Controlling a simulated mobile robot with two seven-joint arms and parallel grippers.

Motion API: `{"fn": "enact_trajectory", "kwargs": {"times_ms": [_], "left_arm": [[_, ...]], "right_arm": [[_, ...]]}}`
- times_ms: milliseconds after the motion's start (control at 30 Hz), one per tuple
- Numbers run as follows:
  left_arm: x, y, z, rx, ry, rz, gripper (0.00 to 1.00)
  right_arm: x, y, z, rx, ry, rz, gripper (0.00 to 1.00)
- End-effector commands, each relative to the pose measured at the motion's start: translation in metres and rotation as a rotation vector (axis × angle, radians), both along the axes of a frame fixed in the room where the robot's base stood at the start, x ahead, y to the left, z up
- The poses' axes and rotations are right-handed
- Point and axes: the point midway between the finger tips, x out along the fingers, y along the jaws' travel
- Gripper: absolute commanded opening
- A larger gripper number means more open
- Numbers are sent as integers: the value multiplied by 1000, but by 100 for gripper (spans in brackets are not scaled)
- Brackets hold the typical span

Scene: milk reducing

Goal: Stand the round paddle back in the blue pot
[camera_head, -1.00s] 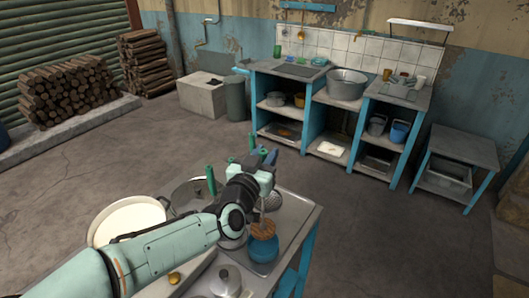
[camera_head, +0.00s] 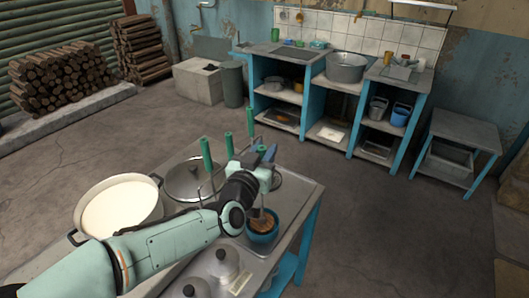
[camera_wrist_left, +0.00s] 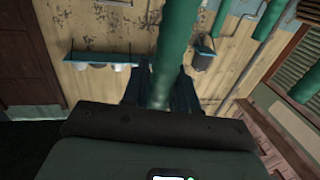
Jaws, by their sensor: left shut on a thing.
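The blue pot (camera_head: 262,237) stands near the right end of the worktable. The brown round disc of the paddle (camera_head: 262,222) shows within the pot's rim, its shaft rising towards my left gripper. I cannot tell whether it touches the pot's bottom. My left gripper (camera_head: 266,156) is above the pot, shut on the paddle's green handle. In the left wrist view the green handle (camera_wrist_left: 172,45) runs up between the two dark fingers. My right gripper is not in view.
A large pot of milk (camera_head: 118,208) stands on the worktable's left. A lidded pan (camera_head: 187,182) is behind my arm, with other green handles (camera_head: 206,152) upright close by. Lidded pots (camera_head: 222,262) stand in front. A blue shelf unit (camera_head: 308,95) is across the floor.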

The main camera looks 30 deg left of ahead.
Motion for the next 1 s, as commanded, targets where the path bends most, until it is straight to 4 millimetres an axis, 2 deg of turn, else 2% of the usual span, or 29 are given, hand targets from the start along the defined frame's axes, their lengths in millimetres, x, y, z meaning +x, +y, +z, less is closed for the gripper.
{"fn": "enact_trajectory", "kwargs": {"times_ms": [133, 467, 500, 567, 600, 867, 1000], "left_arm": [[3, 1, -9, -1, -3, -1, 0], [3, 2, -9, 0, -3, -1, 0], [3, 2, -9, 0, -3, -1, 34], [3, 2, -10, 0, -3, -1, 54], [3, 2, -10, 0, -3, -1, 57], [3, 2, -12, 0, 2, -2, 57], [-6, 0, -11, 1, 0, -1, 57]], "right_arm": [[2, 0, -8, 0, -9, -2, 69], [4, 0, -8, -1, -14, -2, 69], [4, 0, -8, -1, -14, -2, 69], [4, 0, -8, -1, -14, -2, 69], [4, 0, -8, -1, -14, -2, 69], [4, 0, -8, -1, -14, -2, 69], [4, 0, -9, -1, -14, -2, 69]]}}
